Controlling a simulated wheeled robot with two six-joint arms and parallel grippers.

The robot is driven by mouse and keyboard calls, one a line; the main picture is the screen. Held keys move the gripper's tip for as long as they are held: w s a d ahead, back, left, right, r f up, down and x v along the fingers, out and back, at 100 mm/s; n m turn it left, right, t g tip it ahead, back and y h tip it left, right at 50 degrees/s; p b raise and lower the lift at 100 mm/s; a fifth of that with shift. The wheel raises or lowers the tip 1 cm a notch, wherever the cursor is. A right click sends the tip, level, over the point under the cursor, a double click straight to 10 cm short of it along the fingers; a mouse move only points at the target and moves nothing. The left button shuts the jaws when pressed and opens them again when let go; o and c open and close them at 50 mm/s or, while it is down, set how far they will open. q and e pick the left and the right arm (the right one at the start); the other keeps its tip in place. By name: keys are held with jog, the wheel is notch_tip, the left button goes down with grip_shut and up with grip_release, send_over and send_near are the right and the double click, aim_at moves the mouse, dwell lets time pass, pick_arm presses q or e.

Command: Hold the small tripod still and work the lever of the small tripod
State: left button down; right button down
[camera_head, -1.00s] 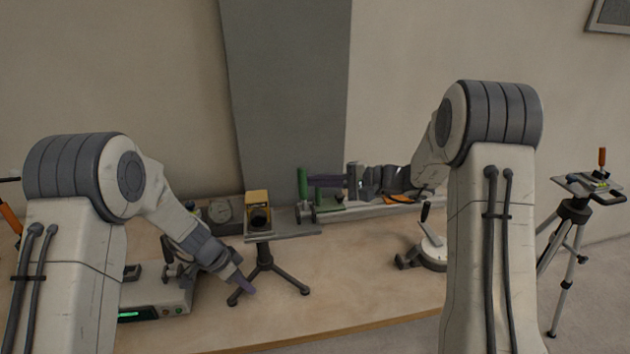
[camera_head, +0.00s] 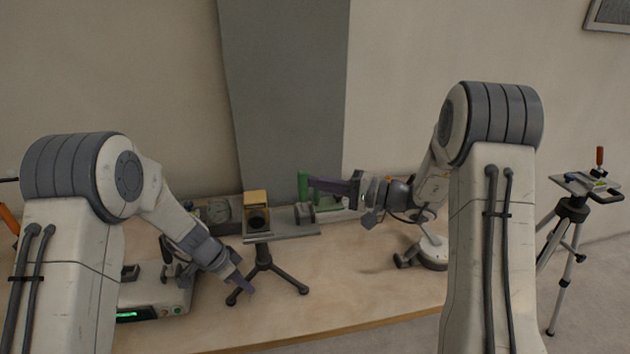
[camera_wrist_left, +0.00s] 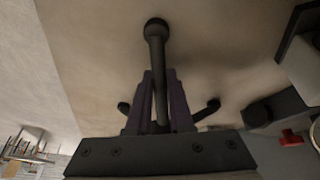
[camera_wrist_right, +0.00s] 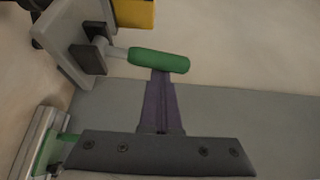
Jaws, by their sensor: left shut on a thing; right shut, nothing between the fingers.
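The small tripod (camera_head: 264,258) stands on the table, with a grey plate (camera_head: 285,236) on top. A yellow block (camera_head: 257,198) with a dark round front sits on the plate's left part. The lever's green handle (camera_head: 303,186) rises at the plate's right side; it also shows in the right wrist view (camera_wrist_right: 158,60). My left gripper (camera_head: 246,285) is shut on a tripod leg (camera_wrist_left: 156,55), low by the table. My right gripper (camera_head: 316,183) is shut and empty, its purple fingertips at the green handle. They seem to touch it, but contact is unclear.
A device with a green display (camera_head: 150,305) sits left of the tripod. A round-based crank device (camera_head: 432,252) stands to the right. A green-and-white object (camera_head: 340,207) is behind the right fingers. The table's front middle is clear. A taller tripod (camera_head: 572,215) stands off the table.

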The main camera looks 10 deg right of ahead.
jog(key=shift+s+n+y, duration=0.4)
jog(key=shift+s, duration=0.1)
jog(key=shift+s+a, duration=0.1)
jog(key=shift+s, duration=0.45)
pick_arm(q)
jog(key=shift+f, duration=0.1)
pick_arm(e)
jog(key=shift+s+f, duration=0.25)
jog(key=shift+s, duration=0.5)
dwell(0.6)
dwell(0.5)
jog(key=w+d+r, duration=0.1)
jog(key=w+r, duration=0.1)
jog(key=w, duration=0.2)
send_near(303, 190)
jog(key=d, duration=0.1)
jog(key=w+d, duration=0.2)
jog(key=d, duration=0.1)
pick_arm(q)
jog(key=c, duration=0.7)
grip_release()
pick_arm(e)
jog(key=shift+r, duration=0.1)
